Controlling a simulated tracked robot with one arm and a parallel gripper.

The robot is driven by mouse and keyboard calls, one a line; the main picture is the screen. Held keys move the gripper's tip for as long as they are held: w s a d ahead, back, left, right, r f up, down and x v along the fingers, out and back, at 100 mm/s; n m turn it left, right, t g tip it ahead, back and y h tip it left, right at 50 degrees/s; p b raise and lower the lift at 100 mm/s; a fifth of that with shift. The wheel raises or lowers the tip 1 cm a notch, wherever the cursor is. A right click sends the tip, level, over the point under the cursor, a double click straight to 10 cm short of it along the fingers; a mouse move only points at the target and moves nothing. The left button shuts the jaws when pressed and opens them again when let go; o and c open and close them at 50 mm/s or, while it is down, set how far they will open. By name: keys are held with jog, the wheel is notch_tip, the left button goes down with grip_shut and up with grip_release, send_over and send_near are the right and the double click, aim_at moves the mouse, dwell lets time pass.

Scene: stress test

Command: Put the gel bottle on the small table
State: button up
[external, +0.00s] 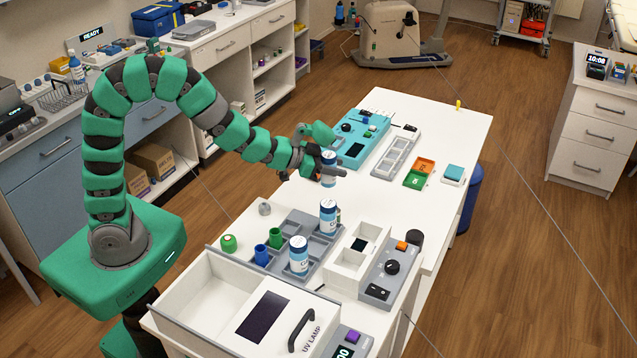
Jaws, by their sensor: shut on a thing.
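No surface is clearly marked as the small table; a white drawer unit (592,125) stands apart at the right.
Blue and green cups (262,255) are in the grey tray (283,271). A UV lamp box (262,315) fills the table's near end. A teal case (358,138), a grey-white rack (396,152) and orange and green trays (420,172) lie farther back. The table's right side is mostly clear.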

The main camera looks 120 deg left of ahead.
jog(key=w+d+r+m+t+h+b, duration=0.1)
jog(key=w+d+r, duration=0.25)
jog(key=d, duration=0.35)
jog(key=w+d+r+m+t+h, duration=0.1)
jog(key=w+d+r+m+h, duration=0.1)
jog(key=w+d+r, duration=0.3)
jog(key=w+d+r+m+h+b, duration=0.1)
jog(key=w+d, duration=0.2)
jog(key=d, duration=0.5)
jog(key=d+r+m+t+h+b, duration=0.15)
jog(key=d+r, duration=0.25)
jog(key=d, duration=0.7)
jog(key=d+r+m+g+h+b, duration=0.1)
jog(key=d+r+m+h+b, duration=0.2)
jog(key=d, duration=0.7)
notch_tip(320, 180, up, 6)
jog(key=s+a+n+y+b, duration=0.1)
jog(key=s+a+b, duration=0.2)
jog(key=a, duration=0.7)
jog(key=s+a+n+y+b, duration=0.1)
jog(key=s+a+b, duration=0.15)
jog(key=a, duration=0.85)
jog(key=shift+h, duration=0.25)
jog(key=shift+w+d+f+b, duration=0.15)
jog(key=shift+f+b, duration=0.45)
jog(key=shift+f, duration=6.25)
jog(key=shift+w+d+f+b, duration=0.1)
jog(key=shift+f+b, duration=0.45)
jog(key=shift+f, duration=6.25)
jog(key=shift+f, duration=0.15)
